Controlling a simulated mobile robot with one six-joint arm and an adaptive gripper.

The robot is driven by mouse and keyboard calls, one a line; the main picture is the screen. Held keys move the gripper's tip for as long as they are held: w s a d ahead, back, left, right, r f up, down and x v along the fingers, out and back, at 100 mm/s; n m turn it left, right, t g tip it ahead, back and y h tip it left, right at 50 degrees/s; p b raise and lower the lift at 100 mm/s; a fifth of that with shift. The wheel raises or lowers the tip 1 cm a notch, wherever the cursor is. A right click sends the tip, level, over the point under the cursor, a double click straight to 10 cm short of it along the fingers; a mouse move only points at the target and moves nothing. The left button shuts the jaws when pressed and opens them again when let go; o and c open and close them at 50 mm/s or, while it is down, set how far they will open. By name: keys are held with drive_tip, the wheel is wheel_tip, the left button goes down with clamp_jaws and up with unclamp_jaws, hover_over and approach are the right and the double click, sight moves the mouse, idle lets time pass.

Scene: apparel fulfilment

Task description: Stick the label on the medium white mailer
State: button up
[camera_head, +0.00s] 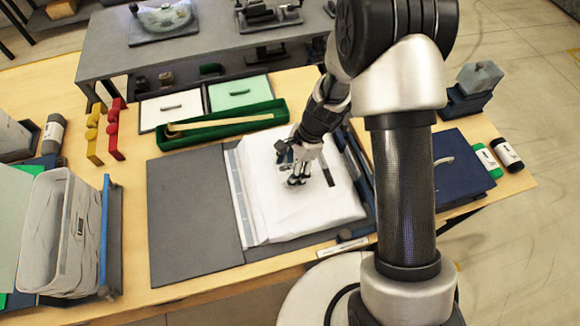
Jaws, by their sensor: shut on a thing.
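The white mailer (300,213) lies flat on a dark grey mat (190,220) in the middle of the table, with a pale strip along its left edge. My gripper (298,182) points down at the upper middle of the mailer. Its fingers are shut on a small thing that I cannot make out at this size. I cannot tell whether the fingertips touch the mailer. A small dark rectangle (328,177) shows on the mailer just right of the fingers. I cannot make out the label for certain.
A green tray (190,140) with a long tan stick lies behind the mat. Red (114,135) and yellow (93,135) pieces stand at the left. A grey bin (50,230) is at the front left. A dark blue box (460,165) is at the right, partly behind my arm.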

sight(289, 172)
drive_tip(key=shift+s+f, duration=0.15)
drive_tip(key=o, duration=1)
drive_tip(key=shift+o, duration=0.8)
drive_tip(key=shift+w, duration=0.2)
drive_tip(key=shift+o, duration=0.6)
drive_tip(key=shift+r, duration=0.2)
wheel_tip(289, 172, up, 9)
drive_tip(key=p, duration=0.7)
drive_tip(key=shift+p, duration=0.35)
drive_tip(key=shift+f, duration=0.1)
